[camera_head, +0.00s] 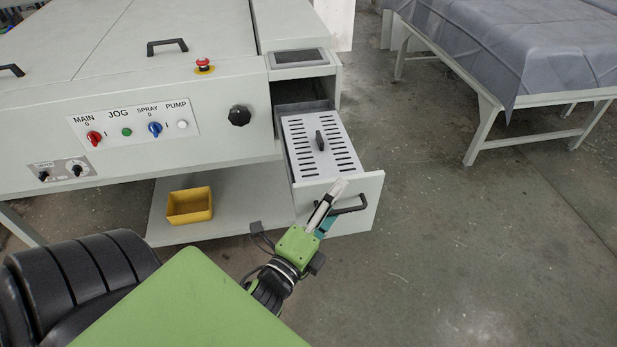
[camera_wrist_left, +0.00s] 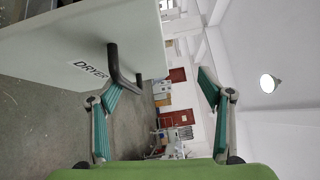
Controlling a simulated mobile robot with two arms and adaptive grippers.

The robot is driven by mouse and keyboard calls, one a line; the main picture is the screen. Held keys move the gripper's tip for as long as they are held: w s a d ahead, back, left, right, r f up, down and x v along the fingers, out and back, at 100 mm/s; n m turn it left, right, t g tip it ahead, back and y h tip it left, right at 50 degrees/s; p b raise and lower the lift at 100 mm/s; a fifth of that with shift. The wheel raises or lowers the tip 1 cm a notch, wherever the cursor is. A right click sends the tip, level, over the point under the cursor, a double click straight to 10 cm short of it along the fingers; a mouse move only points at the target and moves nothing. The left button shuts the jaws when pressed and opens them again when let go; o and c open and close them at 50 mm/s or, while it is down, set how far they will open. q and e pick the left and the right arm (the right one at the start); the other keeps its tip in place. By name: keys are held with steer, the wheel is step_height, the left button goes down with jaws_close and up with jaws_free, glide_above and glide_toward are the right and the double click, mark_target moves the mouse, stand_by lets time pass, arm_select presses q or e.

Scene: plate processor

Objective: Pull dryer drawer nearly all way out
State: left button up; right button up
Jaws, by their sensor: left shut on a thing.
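The dryer drawer (camera_head: 363,193) is pulled well out of the machine's right end, showing its slotted white top plate with a small black knob. Its front bears a black bar handle (camera_head: 350,210). In the left wrist view the drawer front (camera_wrist_left: 75,45) with its "DRYER" label and the handle (camera_wrist_left: 113,62) are seen close up. My right gripper is not in view.
The machine's control panel (camera_head: 137,127) with switches and a red emergency button (camera_head: 204,64) is left of the drawer. A yellow bin (camera_head: 190,206) sits on the low shelf (camera_head: 222,225). A covered table (camera_head: 545,45) stands back right. The floor right of the drawer is clear.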

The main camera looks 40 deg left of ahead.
arm_select(q)
steer(key=s+r, duration=0.2)
steer(key=shift+s+d, duration=0.3)
steer(key=shift+s, duration=0.05)
steer(key=shift+c, duration=0.3)
steer(key=shift+t, duration=0.3)
steer(key=s, duration=0.2)
steer(key=s+b, duration=0.1)
steer(key=s, duration=0.1)
steer(key=shift+d+r, duration=0.25)
steer(key=shift+d, duration=0.1)
steer(key=c, duration=0.8)
steer(key=s+b, duration=0.1)
steer(key=s, duration=0.1)
steer(key=s+f, duration=0.1)
steer(key=s, duration=0.2)
steer(key=shift+d+f+b, duration=0.15)
steer(key=shift+b, duration=0.2)
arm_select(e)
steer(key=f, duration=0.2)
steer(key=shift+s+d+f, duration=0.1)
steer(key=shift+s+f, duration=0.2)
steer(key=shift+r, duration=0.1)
